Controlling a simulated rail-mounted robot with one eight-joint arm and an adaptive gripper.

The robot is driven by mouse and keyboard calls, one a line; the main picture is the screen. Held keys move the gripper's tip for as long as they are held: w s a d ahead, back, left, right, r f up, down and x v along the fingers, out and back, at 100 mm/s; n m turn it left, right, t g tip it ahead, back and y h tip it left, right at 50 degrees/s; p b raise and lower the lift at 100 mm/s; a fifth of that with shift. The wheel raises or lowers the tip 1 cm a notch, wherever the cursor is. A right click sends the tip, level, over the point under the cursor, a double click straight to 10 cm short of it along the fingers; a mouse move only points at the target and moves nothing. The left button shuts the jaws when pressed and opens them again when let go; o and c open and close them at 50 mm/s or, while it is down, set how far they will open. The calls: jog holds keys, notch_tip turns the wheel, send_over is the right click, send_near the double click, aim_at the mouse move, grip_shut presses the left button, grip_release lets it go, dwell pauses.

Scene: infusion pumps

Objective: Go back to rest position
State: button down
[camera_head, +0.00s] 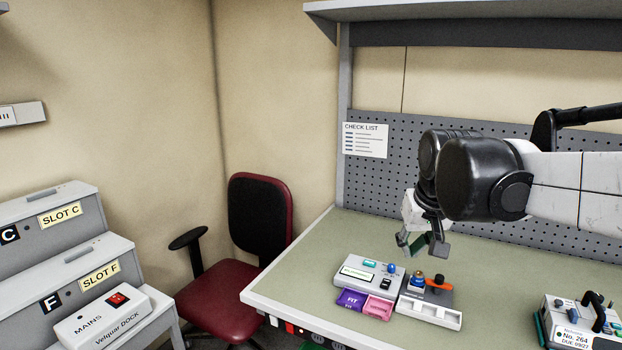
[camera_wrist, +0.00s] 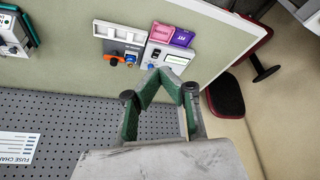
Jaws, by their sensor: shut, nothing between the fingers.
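My gripper (camera_head: 425,245) hangs over the left part of the workbench in the head view, with my arm reaching in from the right. It is shut and empty. In the wrist view its green-padded fingers (camera_wrist: 171,76) come together at their tips, and no object shows between them. A grey device with a small display (camera_head: 368,274) lies on the bench below and left of it. Beside that device is a dark unit with an orange lever (camera_head: 439,284). My gripper appears to be clear of both. The wrist view also shows the orange-lever unit (camera_wrist: 124,49).
Purple and pink bins (camera_head: 363,303) and a white tray (camera_head: 429,312) are at the bench's front. A pump labelled No. 264 (camera_head: 580,325) stands at right. A pegboard (camera_head: 380,185) backs the bench. A red chair (camera_head: 225,293) and slot cabinets (camera_head: 60,262) are left.

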jog(key=s+f+t+b, duration=0.1)
jog(key=s+f, duration=0.4)
jog(key=s, duration=0.4)
jog(key=s+f+t+b, duration=0.1)
jog(key=s+f, duration=0.4)
jog(key=s, duration=0.5)
jog(key=shift+s+f+t, duration=0.15)
jog(key=shift+s+t, duration=0.1)
jog(key=shift+t, duration=0.05)
dwell(0.8)
